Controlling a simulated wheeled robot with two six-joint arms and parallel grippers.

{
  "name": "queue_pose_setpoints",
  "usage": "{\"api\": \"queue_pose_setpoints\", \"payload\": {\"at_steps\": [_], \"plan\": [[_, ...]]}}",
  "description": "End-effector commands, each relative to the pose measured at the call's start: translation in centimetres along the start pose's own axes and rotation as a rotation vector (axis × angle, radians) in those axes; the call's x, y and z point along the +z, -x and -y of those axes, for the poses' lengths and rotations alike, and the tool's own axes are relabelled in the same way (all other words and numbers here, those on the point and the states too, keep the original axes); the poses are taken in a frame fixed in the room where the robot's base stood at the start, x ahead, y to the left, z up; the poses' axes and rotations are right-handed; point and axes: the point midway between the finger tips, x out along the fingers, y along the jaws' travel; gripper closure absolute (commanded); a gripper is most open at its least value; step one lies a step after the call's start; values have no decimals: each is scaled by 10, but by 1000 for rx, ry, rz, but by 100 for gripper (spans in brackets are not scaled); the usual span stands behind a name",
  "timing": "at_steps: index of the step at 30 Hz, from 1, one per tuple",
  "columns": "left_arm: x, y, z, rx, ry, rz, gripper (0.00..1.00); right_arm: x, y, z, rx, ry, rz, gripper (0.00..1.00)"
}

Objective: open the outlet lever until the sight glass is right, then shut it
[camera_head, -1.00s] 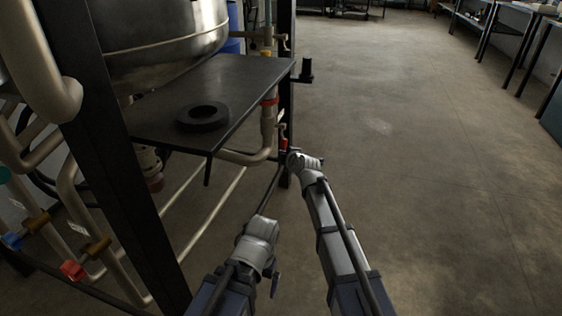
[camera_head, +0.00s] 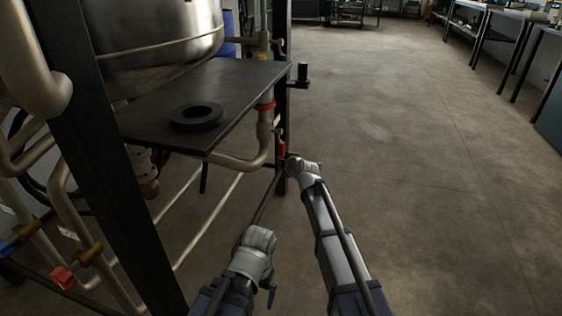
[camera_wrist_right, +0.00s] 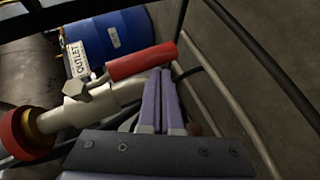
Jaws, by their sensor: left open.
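The red outlet lever handle (camera_wrist_right: 142,62) lies slanted across the right wrist view, beside a white tag reading OUTLET (camera_wrist_right: 78,58). It shows small in the head view (camera_head: 282,149), below the dark shelf. My right gripper (camera_wrist_right: 160,100) has its two purple fingers side by side, shut with nothing seen between them. Their tips are at the handle's lower edge; I cannot tell whether they touch it. In the head view my right wrist hides that gripper. My left gripper (camera_head: 271,296) is open and empty low in the head view, away from the pipes. I cannot make out the sight glass.
A black shelf (camera_head: 240,83) carrying a black ring (camera_head: 197,117) juts out above the outlet pipe. A dark upright post (camera_head: 105,185) and pipes with red (camera_head: 63,277) and blue handles stand at left. Open floor (camera_head: 420,160) lies right; benches stand at far right.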

Motion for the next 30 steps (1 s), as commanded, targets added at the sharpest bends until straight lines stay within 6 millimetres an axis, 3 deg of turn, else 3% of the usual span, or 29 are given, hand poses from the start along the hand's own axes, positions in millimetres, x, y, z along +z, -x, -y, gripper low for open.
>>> {"api": "queue_pose_setpoints", "payload": {"at_steps": [10, 17, 21, 30], "plan": [[0, 0, 0, 0, 0, 0, 0, 0, 0, 0, 0, 0, 1, 100], [0, 0, 0, 0, 0, 0, 0, -12, 13, 10, 1, 0, 1, 100], [0, 0, 0, 0, 0, 0, 0, -24, 28, 20, 1, 1, 3, 100], [0, 0, 0, 0, 0, 0, 0, -18, 91, 48, 2, -2, 4, 100]]}}
